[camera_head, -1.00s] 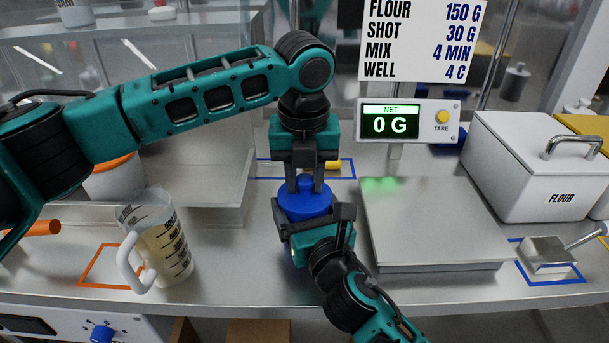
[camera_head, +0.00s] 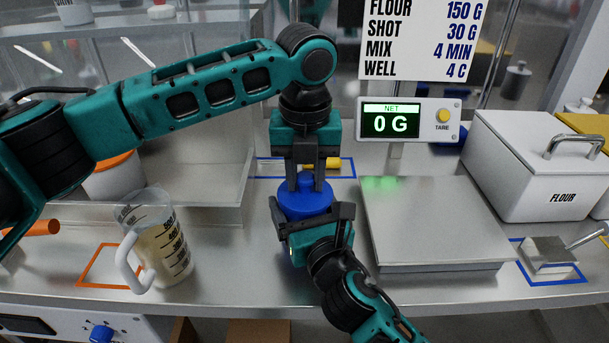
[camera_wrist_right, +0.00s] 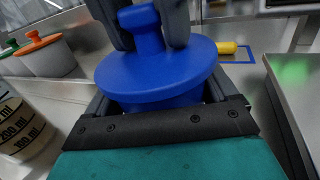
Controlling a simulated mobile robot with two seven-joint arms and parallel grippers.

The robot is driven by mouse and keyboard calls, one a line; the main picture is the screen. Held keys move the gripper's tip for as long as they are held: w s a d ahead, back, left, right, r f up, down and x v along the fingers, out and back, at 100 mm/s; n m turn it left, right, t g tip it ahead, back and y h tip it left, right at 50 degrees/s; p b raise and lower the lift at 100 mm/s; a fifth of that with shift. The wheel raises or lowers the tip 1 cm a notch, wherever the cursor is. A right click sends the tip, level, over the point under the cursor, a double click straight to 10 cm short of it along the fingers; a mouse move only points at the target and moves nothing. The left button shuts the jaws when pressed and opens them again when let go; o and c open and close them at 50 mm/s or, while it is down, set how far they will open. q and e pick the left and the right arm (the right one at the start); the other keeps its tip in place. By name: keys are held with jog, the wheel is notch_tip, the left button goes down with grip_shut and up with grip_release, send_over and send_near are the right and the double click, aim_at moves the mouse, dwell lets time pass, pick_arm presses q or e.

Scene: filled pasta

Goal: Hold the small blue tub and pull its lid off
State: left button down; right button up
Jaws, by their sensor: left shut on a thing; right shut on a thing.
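The small blue tub with its round blue lid (camera_head: 305,203) is in the middle of the counter in the head view. My left gripper (camera_head: 305,178) comes down from above and is shut on the knob of the lid. My right gripper (camera_head: 312,222) comes from the front, low down, and is shut on the tub body. In the right wrist view the lid (camera_wrist_right: 160,75) sits level over the tub body (camera_wrist_right: 155,104), with the left fingers around its knob. Most of the tub body is hidden by the lid and my right gripper; I cannot tell whether a gap separates them.
A measuring jug (camera_head: 158,240) with pale liquid stands left. The scale plate (camera_head: 435,220) is close on the right, its display (camera_head: 391,123) reading 0 G. A flour bin (camera_head: 535,165) and a metal scoop (camera_head: 548,252) are farther right. A yellow item (camera_head: 330,164) lies behind.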

aim_at(304, 172)
pick_arm(q)
jog(key=shift+r, duration=2.45)
pick_arm(e)
jog(key=shift+d, duration=0.15)
pick_arm(q)
jog(key=shift+w, duration=0.1)
pick_arm(e)
jog(key=o, duration=1.1)
